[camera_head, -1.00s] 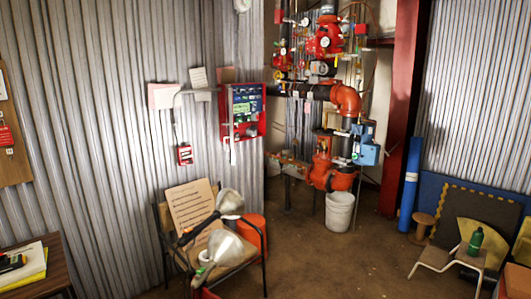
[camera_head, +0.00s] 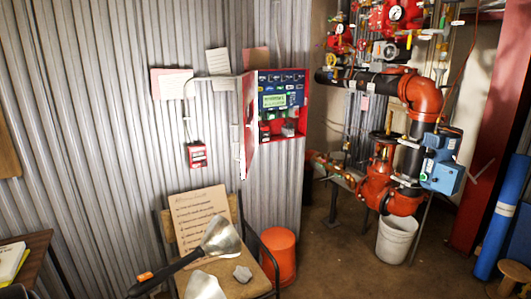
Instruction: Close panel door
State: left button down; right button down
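The red panel (camera_head: 303,145) is mounted on the corrugated wall, right of the picture's middle. Its inside face shows a lit greenish display (camera_head: 273,100), rows of small controls and some small parts at the bottom. The panel door (camera_head: 250,125) is hinged on the panel's left side. It stands open, swung out toward me and seen nearly edge-on, with its free edge apart from the panel.
Red pipework (camera_head: 404,201) and a white bucket (camera_head: 396,240) stand right. Floor between is clear.

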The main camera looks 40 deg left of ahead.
aim_at(247, 83)
jog(key=i, duration=1.45)
jog(key=u, duration=2.3)
jog(key=i, duration=0.9)
jog(key=u, duration=1)
